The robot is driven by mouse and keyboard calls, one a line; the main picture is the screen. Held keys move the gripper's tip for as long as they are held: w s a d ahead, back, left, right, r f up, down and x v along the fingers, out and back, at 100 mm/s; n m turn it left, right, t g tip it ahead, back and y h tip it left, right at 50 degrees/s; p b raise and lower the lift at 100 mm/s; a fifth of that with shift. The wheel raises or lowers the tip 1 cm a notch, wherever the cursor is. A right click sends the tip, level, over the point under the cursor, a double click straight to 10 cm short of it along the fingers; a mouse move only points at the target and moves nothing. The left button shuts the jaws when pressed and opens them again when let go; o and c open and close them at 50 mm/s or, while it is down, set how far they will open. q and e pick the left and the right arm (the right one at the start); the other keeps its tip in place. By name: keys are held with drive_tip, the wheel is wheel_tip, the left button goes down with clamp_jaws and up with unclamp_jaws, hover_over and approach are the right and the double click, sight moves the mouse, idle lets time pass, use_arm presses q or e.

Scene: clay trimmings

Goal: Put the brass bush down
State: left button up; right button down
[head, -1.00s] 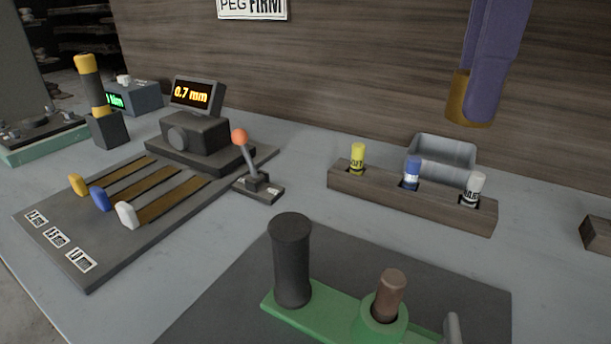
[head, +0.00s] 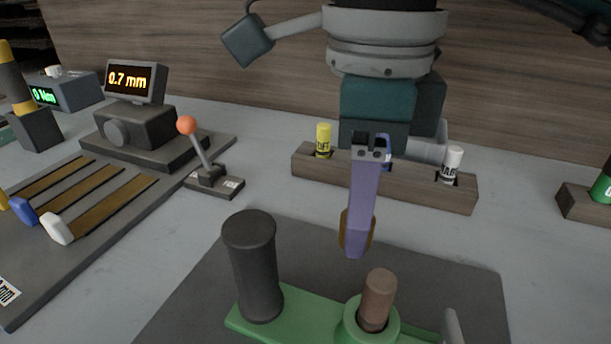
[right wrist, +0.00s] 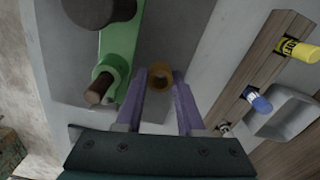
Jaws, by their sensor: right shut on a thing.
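The brass bush (head: 344,230) is a short brown-gold ring between the purple fingers of my right gripper (head: 357,240). In the head view a finger covers most of it. In the right wrist view the bush (right wrist: 160,67) shows its round hole, with a fingertip on either side. My right gripper is shut on it. The bush is over the dark mat (head: 440,275), just behind the brown peg (head: 378,298) in the green fixture (head: 290,318). I cannot tell whether it touches the mat. My left gripper is not in view.
A black post (head: 254,265) rises from the fixture's left end. A wooden rack (head: 410,187) with yellow, blue and white markers stands behind, before a grey bin (right wrist: 289,117). An orange-knobbed lever (head: 207,165) and slider board (head: 100,215) are left. The mat's right part is clear.

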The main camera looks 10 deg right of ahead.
sight(349, 270)
wheel_tip(349, 270, down, 4)
drive_tip(key=shift+f, duration=0.1)
drive_tip(key=shift+b, duration=0.3)
drive_tip(key=shift+f, duration=0.2)
drive_tip(key=c, duration=0.5)
unclamp_jaws()
drive_tip(key=shift+r, duration=0.1)
drive_tip(key=shift+r+p, duration=0.3)
wheel_tip(349, 270, up, 12)
drive_tip(key=shift+f, duration=0.1)
